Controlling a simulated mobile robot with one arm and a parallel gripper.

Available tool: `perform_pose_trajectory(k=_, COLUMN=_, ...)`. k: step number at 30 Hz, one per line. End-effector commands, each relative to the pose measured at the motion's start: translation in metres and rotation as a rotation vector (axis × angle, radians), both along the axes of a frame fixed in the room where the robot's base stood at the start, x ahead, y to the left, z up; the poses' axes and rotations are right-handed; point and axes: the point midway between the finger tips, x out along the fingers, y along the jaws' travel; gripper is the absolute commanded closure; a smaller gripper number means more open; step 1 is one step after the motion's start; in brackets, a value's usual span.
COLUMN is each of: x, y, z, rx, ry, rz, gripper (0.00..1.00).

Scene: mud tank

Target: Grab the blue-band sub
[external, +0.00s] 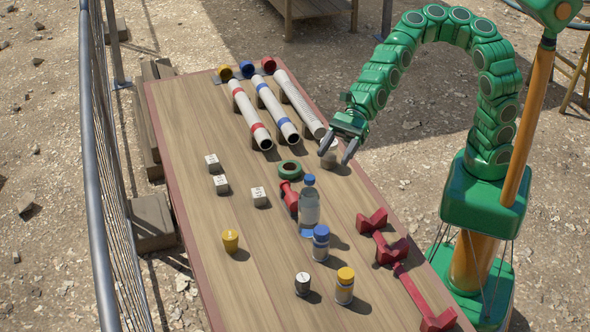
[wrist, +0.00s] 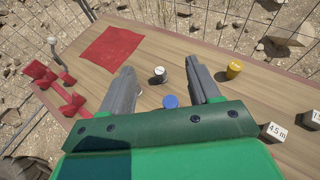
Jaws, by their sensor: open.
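The tube with a blue band (external: 277,112) lies on the wooden table, between a red-banded tube (external: 251,115) and a grey tube (external: 299,104); its far end is at a blue round piece (external: 247,68). My gripper (external: 338,151) is open and above the table, just right of the near end of the grey tube. Its fingers point down and out. A pale cylinder (external: 331,158) shows below the fingers; I cannot tell whether they touch it. In the wrist view my gripper (wrist: 160,72) is open, and the banded tubes are not visible.
A blue-capped jar (external: 321,243), clear bottle (external: 309,208), yellow-capped jar (external: 345,286), yellow cup (external: 230,241) and green ring (external: 289,169) stand on the table. Several white blocks (external: 221,184) lie left. Red brackets (external: 391,250) line the right edge. A mesh fence (external: 97,130) runs along the left.

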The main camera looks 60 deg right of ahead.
Motion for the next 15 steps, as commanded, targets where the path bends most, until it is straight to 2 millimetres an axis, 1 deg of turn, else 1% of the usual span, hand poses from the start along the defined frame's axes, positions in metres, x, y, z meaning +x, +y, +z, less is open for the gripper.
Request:
perform_pose_trajectory(k=9, x=-0.001, y=0.0, z=-0.014, rx=0.005, ry=-0.001, rz=0.002, gripper=0.38)
perform_pose_trajectory(k=15, x=0.0, y=0.0, z=-0.035, rx=-0.003, ry=0.001, rz=0.002, gripper=0.38)
